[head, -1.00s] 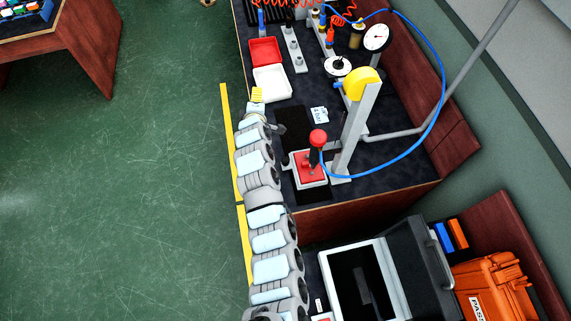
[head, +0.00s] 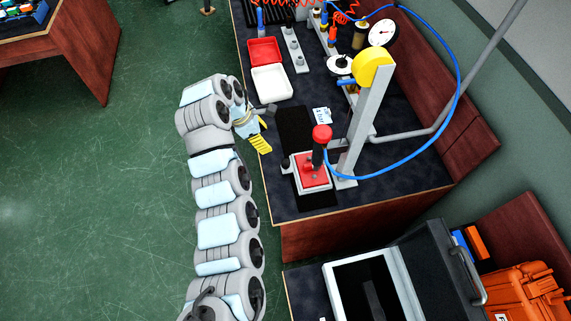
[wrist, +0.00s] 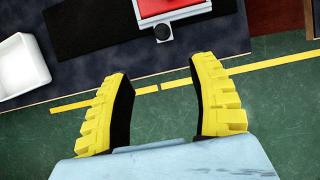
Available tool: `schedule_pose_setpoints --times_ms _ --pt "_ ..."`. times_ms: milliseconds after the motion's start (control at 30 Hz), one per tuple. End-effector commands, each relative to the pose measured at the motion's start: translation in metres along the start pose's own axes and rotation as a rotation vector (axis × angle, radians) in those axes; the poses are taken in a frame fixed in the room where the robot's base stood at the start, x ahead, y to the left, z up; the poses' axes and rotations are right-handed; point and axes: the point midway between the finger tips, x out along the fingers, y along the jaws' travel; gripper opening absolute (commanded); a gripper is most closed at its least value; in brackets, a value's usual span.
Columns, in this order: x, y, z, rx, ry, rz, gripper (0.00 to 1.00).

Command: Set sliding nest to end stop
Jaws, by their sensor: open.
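The nest is a red block on a pale plate (head: 312,176), near the bench's front end in the head view. A small dark knob (head: 285,163) sticks out at its left side. A black strip (head: 292,128) runs from the nest toward the back. In the wrist view the red block (wrist: 168,6) is cut by the top edge, with the round knob (wrist: 163,32) below it. My gripper (head: 264,133) is at the bench's left edge, apart from the nest. Its yellow fingers (wrist: 160,68) are spread and empty. I cannot make out the end stop.
A post with a yellow head (head: 372,68) and a red ball handle (head: 322,132) stand close to the nest. A blue hose (head: 458,85) loops right. Red (head: 264,51) and white (head: 271,82) trays lie behind. Open floor (head: 110,190) is left.

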Motion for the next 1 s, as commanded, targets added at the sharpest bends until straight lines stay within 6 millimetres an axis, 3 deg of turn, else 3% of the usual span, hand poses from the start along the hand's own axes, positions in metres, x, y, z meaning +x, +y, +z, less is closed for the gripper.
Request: schedule_pose_setpoints --times_ms 367,700,1000 --pt "0.036 -0.003 -0.001 -0.003 0.003 -0.01 0.59" --pt "0.094 -0.004 -0.001 -0.004 0.002 -0.014 0.59" --pt "0.134 -0.003 -0.001 -0.004 0.002 -0.011 0.59"
